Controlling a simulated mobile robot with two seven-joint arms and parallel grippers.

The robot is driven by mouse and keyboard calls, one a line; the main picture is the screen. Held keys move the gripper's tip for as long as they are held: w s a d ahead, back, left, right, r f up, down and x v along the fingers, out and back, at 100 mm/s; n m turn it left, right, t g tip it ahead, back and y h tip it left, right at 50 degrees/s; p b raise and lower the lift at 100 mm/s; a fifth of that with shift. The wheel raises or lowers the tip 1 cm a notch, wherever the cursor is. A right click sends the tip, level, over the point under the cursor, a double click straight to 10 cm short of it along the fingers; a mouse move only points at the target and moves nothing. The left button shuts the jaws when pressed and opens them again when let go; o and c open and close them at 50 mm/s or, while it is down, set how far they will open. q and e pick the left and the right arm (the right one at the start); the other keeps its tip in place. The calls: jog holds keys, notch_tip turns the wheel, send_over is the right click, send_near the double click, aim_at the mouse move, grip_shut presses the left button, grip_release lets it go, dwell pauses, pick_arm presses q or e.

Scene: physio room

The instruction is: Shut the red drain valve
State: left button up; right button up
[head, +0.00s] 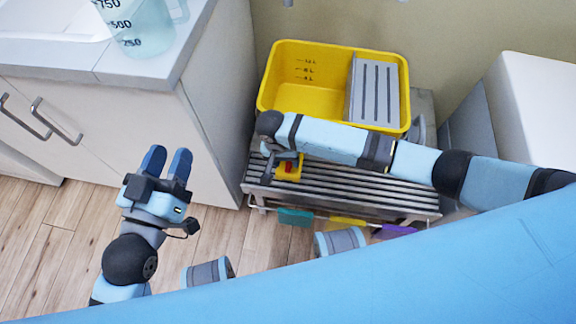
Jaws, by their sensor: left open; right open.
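The red drain valve (289,167) shows as a small red part on a yellow body, low in front of the yellow tub (281,97) and over the slatted rack. My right gripper (281,160) is right at the valve, pointing down. My own wrist hides much of it, and I cannot tell whether its fingers touch the valve. My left gripper (168,165) is open and empty, with two blue fingers apart, in front of the white cabinet and well left of the valve.
The slatted metal rack (365,185) carries the tub, with a grey ribbed panel (376,92) at its right. A white cabinet (110,125) stands left, with a measuring jug (143,25) on its counter. A white unit (535,110) stands right. A blue surface fills the bottom.

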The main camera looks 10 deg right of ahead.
pick_arm(q)
jog(key=shift+s+d+r+t+h+b, duration=0.1)
jog(key=shift+d+r+t+h+b, duration=0.15)
jog(key=shift+r, duration=0.3)
jog(key=shift+s+d+r+t+h+b, duration=0.15)
jog(key=shift+r+t+h, duration=0.15)
jog(key=shift+r, duration=0.25)
pick_arm(e)
jog(key=shift+d+f, duration=0.15)
jog(key=shift+f, duration=0.6)
jog(key=shift+d+f, duration=0.1)
jog(key=shift+f, duration=0.6)
pick_arm(q)
jog(key=shift+w, duration=0.1)
pick_arm(e)
jog(key=shift+c, duration=0.2)
jog(key=c, duration=0.8)
pick_arm(q)
jog(key=shift+a, duration=0.1)
jog(key=shift+r, duration=0.1)
jog(key=shift+w+p, duration=0.1)
jog(key=shift+p, duration=0.35)
pick_arm(e)
jog(key=shift+s+r, duration=0.1)
jog(key=shift+r, duration=0.05)
